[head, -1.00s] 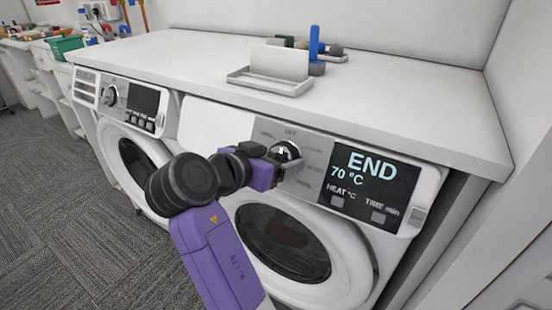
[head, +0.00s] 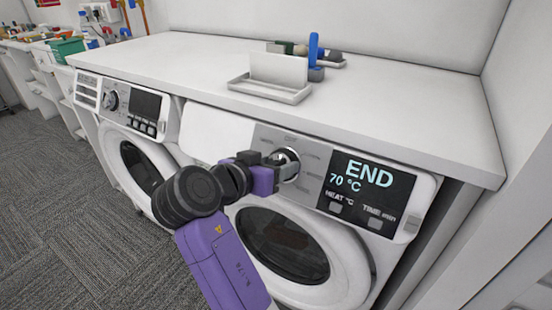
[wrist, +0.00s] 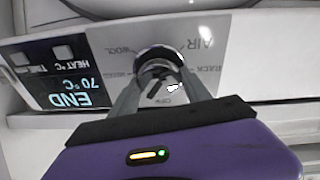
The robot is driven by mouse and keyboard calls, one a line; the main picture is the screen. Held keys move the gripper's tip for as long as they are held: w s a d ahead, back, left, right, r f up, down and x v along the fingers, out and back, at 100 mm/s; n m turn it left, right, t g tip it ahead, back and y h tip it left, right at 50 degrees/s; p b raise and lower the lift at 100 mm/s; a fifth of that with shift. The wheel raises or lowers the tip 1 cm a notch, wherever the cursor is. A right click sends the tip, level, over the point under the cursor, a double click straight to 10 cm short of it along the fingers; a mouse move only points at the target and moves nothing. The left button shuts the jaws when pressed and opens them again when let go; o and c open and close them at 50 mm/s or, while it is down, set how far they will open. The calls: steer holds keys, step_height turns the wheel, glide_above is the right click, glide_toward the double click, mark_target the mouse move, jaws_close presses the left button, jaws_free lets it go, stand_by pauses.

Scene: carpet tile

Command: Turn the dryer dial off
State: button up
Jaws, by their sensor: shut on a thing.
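The dryer (head: 345,262) is the right-hand white machine, with a round dark door window. Its chrome dial (head: 291,158) sits on a grey label panel, left of a dark display (head: 367,187) that reads END and 70 °C. My gripper (head: 282,166) is at the dial, shut on it, with the arm reaching in from the lower left. In the wrist view the two fingers straddle the dial (wrist: 158,54), one on each side. Labels such as AIR, WOOL and OFF show around it, upside down. My gripper partly hides the dial in the head view.
A second machine with its own dial (head: 110,100) stands to the left. The white counter (head: 190,60) above holds a white tray (head: 270,90) and a blue upright item (head: 313,48). A wall closes the right side; carpet lies open at left.

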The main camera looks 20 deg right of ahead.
steer(key=n+p, duration=0.4)
steer(key=p, duration=0.1)
steer(key=shift+r+p, duration=0.35)
steer(key=n+p, duration=0.3)
steer(key=shift+a+f+t+p, duration=0.1)
steer(key=shift+f+t+p, duration=0.15)
steer(key=shift+t+p, duration=0.1)
steer(key=shift+f+n, duration=0.1)
steer(key=shift+n, duration=0.3)
steer(key=shift+w, duration=0.1)
steer(key=o, duration=1.4)
steer(key=shift+v, duration=3.95)
